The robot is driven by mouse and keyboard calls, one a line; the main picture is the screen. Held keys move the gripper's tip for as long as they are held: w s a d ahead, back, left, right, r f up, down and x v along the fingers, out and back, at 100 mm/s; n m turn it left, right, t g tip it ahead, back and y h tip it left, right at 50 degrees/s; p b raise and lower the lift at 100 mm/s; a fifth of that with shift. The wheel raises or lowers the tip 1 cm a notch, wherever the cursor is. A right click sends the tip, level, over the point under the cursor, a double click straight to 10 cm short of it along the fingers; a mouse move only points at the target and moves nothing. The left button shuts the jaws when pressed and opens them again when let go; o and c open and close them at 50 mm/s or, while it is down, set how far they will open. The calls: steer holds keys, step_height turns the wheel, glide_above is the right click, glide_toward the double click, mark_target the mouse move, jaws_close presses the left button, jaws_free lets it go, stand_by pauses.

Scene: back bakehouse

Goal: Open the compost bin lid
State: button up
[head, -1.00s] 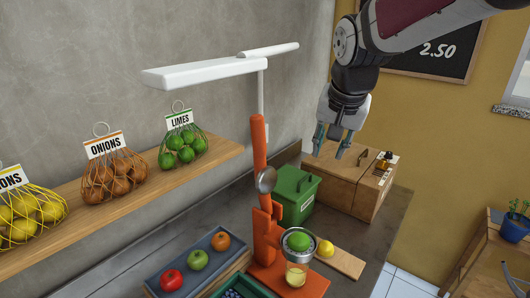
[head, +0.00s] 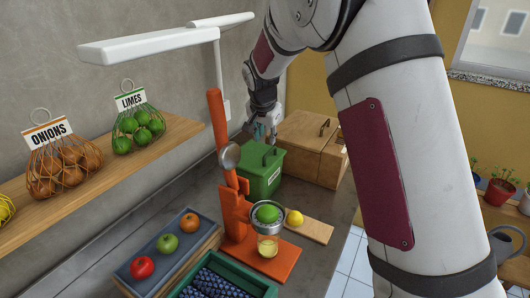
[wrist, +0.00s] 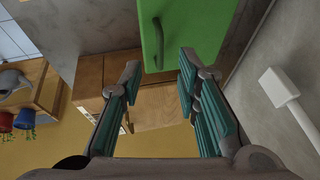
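The green compost bin (head: 262,176) stands on the grey counter behind the orange juicer press, its lid (head: 266,157) down. A dark green arched handle on the lid shows in the head view. In the wrist view the green lid (wrist: 182,22) with its curved handle (wrist: 159,44) is at the top middle, just beyond the fingertips. My gripper (wrist: 159,70) is open, its two teal-padded fingers apart with nothing between them. In the head view my gripper (head: 264,130) is just above and behind the bin, partly hidden by my arm.
The orange juicer press (head: 235,205) stands in front of the bin. A wooden box (head: 312,150) is close behind it to the right. A white lamp (head: 165,38) reaches over the counter from the wall. A lemon (head: 295,218) lies on a small board (head: 310,232).

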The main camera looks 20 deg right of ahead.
mark_target(267, 154)
steer(key=b+x, duration=0.3)
steer(key=x, duration=0.6)
jaws_close()
